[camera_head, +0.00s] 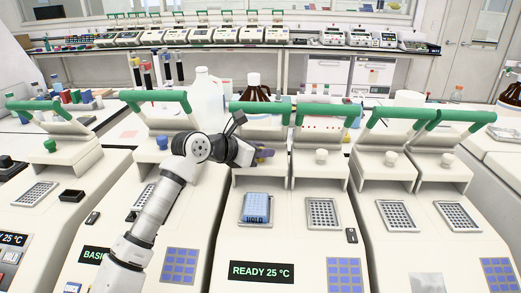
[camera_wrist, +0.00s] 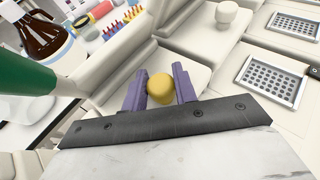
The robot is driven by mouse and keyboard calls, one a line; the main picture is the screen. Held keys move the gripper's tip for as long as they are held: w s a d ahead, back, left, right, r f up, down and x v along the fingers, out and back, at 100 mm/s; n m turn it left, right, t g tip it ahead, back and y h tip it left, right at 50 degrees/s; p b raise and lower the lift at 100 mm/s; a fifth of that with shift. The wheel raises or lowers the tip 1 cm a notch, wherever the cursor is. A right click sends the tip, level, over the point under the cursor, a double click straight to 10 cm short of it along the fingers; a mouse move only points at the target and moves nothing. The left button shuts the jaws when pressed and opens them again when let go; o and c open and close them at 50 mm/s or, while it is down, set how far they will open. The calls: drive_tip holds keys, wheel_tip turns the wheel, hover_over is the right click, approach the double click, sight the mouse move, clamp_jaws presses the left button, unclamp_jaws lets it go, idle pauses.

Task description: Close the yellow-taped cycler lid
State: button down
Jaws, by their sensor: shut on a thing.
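The cycler with the yellow knob has its lid (camera_head: 262,131) raised, with a green handle bar (camera_head: 259,107) along the top. Its yellow knob (camera_wrist: 160,88) sits between the two purple fingers of my gripper in the wrist view. My gripper (camera_head: 263,154) is shut on this knob, at the front of the lid; it largely hides the knob in the head view. A blue plate (camera_head: 257,207) marked HOLD sits in the block below the lid. The green bar (camera_wrist: 22,82) also shows at the left in the wrist view.
A neighbouring open lid with a white knob (camera_head: 321,156) stands close on the right, above a bare block (camera_head: 322,214). Another open cycler with a blue knob (camera_head: 162,143) is on the left. A brown bottle (camera_head: 254,86) and a white jug (camera_head: 207,97) stand behind.

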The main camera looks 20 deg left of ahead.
drive_tip(key=shift+s+f+b, duration=0.15)
drive_tip(key=shift+s+b, duration=0.15)
drive_tip(key=shift+b, duration=0.1)
drive_tip(key=s+d+b, duration=0.1)
drive_tip(key=s+b, duration=0.2)
drive_tip(key=s, duration=0.1)
drive_tip(key=s+d+b, duration=0.1)
drive_tip(key=s+b, duration=0.3)
drive_tip(key=s+d+b, duration=0.2)
drive_tip(key=s+b, duration=0.1)
drive_tip(key=s, duration=0.2)
drive_tip(key=shift+b, duration=0.4)
drive_tip(key=shift+s+d+b, duration=0.2)
drive_tip(key=shift+s+b, duration=0.1)
drive_tip(key=shift+s, duration=0.25)
drive_tip(key=c, duration=1.5)
unclamp_jaws()
drive_tip(key=o, duration=0.4)
drive_tip(key=shift+s+r, duration=0.2)
drive_tip(key=shift+w, duration=0.1)
